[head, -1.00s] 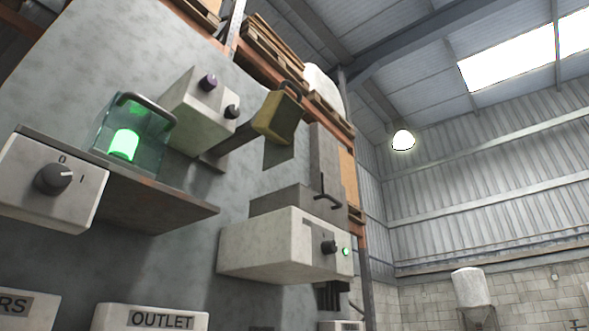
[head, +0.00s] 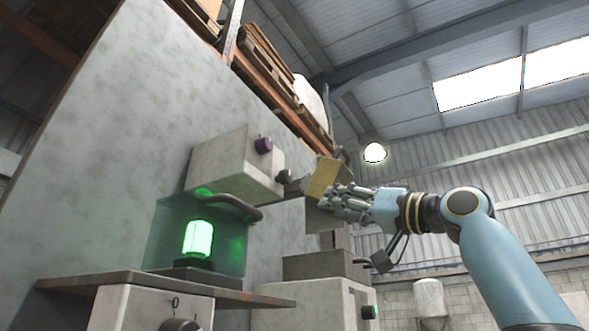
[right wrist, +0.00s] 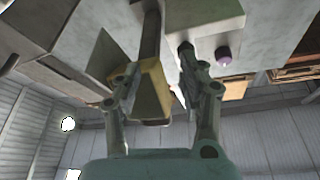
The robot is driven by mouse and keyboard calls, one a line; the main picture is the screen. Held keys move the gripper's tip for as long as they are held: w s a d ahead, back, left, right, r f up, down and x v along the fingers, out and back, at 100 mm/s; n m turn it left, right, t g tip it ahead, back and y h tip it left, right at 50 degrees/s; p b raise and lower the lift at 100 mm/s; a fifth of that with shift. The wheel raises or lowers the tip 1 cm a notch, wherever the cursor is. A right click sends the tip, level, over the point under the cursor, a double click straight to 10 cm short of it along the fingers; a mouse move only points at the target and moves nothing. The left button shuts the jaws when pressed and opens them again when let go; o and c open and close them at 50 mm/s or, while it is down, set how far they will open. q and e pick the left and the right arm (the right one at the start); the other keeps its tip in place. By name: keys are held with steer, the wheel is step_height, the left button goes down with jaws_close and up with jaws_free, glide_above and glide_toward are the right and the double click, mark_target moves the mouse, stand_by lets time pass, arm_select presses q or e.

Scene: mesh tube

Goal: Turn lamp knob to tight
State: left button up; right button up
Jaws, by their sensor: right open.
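The lamp (head: 198,240) glows green inside a clear housing with a dark handle. My right gripper (head: 335,195) is open beside the yellow handle block (head: 322,178). In the right wrist view the block (right wrist: 150,95) lies between the open fingers (right wrist: 155,85), its contact unclear. My left gripper is not in view.
A shelf (head: 160,284) juts out under the lamp. Below it is a box with a 0 dial (head: 180,325). A lower right box (head: 310,300) has a green-lit button. Pallets (head: 265,60) sit on racking above. The hall at right is open.

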steer(key=n+y, duration=0.1)
steer(key=n, duration=0.1)
glide_toward(289, 178)
steer(key=shift+g, duration=0.3)
steer(key=p+x, duration=0.1)
steer(key=x, duration=0.1)
steer(key=p+x, duration=0.2)
steer(key=x, duration=0.1)
steer(key=p+x, duration=0.2)
steer(key=shift+w+a+r, duration=0.15)
steer(key=shift+w+r, duration=0.05)
steer(key=shift+r, duration=0.2)
steer(key=shift+w+a+p, duration=0.25)
steer(key=shift+w+p, duration=0.1)
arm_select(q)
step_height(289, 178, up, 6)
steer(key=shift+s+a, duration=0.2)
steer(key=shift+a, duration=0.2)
arm_select(e)
steer(key=shift+m, duration=0.3)
jaws_close()
